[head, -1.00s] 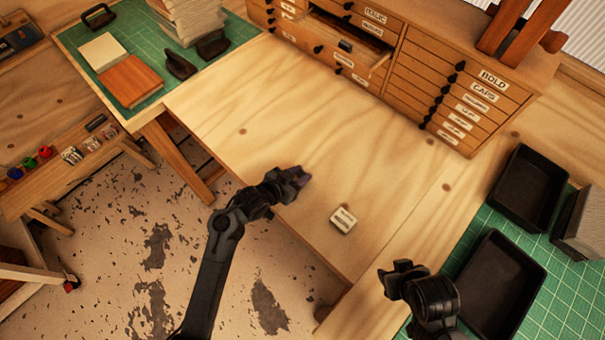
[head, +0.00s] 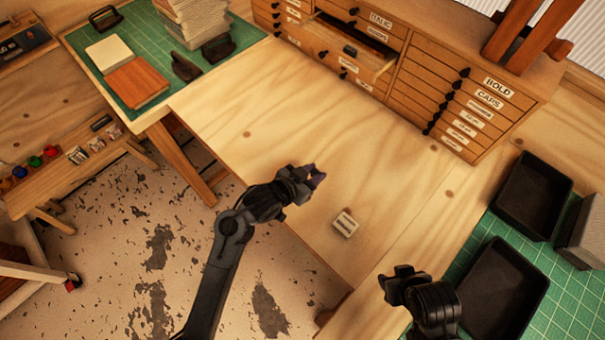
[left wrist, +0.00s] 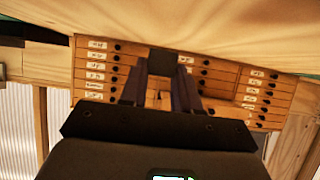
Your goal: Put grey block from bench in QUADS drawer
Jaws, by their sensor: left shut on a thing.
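My left gripper (head: 314,177) is over the front part of the wooden bench (head: 290,115), fingers pointing right. In the left wrist view it is shut on a small dark grey block (left wrist: 163,62), held between the fingertips; the block is hard to make out in the head view. One drawer (head: 345,48) of the cabinet stands open at the back, with a small dark item inside. Its label is too small to read, so I cannot tell which is QUADS. My right gripper (head: 397,277) is at the lower right, apart from the bench items; its jaws are unclear.
A cream block (head: 345,224) with dark marks lies on the bench near its front edge. Black trays (head: 502,290) sit on the green mat at right. The shut drawers (head: 455,95) are right of the open one. The bench middle is clear.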

